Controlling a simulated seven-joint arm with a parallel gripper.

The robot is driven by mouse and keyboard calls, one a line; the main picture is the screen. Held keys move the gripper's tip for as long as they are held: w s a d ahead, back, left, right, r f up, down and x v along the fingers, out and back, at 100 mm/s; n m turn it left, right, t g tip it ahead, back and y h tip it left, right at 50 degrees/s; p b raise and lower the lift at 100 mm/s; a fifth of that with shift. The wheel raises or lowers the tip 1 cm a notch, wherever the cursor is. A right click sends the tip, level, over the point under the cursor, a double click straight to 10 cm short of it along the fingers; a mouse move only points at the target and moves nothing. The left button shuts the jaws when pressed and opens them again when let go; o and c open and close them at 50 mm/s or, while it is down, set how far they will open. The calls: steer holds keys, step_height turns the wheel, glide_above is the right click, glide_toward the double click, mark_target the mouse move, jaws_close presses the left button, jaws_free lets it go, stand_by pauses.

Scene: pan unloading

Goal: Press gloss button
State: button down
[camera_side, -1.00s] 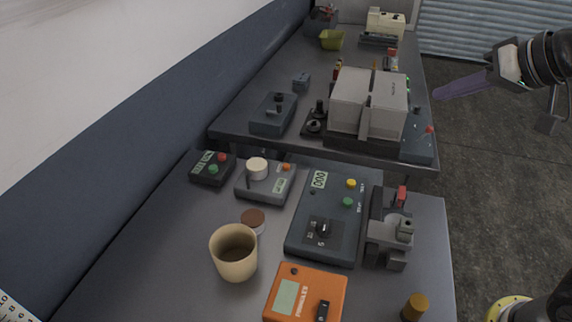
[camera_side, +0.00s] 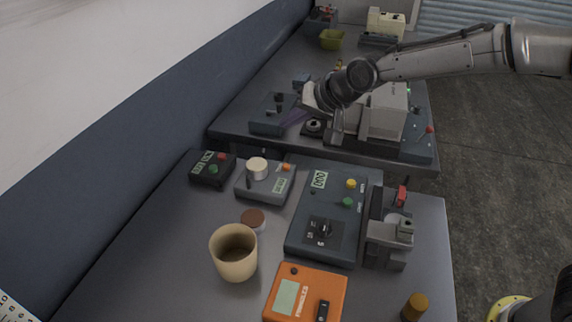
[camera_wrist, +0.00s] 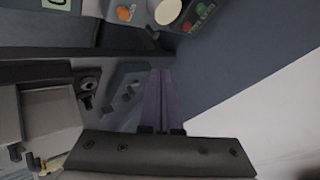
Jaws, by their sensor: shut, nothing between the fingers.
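No label reading "gloss" is legible in either view. A small black box (camera_side: 212,168) carries a red and a green button. My gripper (camera_side: 283,124) is shut and empty above the far table's near left part, beside a blue-grey lever box (camera_side: 268,107). Its purple fingers (camera_wrist: 160,73) are together in the wrist view.
A large grey boxy machine (camera_side: 383,118) on the far table is partly behind my arm. A tan cup (camera_side: 233,252), an orange meter (camera_side: 306,290) and a clamp-like device (camera_side: 390,240) stand on the near table. A wall runs along the left.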

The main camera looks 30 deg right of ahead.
mark_target(286, 167)
steer(key=shift+a, duration=0.15)
steer(key=shift+f, duration=0.1)
steer(key=shift+f, duration=4.35)
steer(key=shift+f, duration=0.15)
steer(key=shift+f, duration=0.25)
steer(key=shift+f, duration=0.6)
steer(key=shift+s+r, duration=0.1)
steer(key=shift+r, duration=0.85)
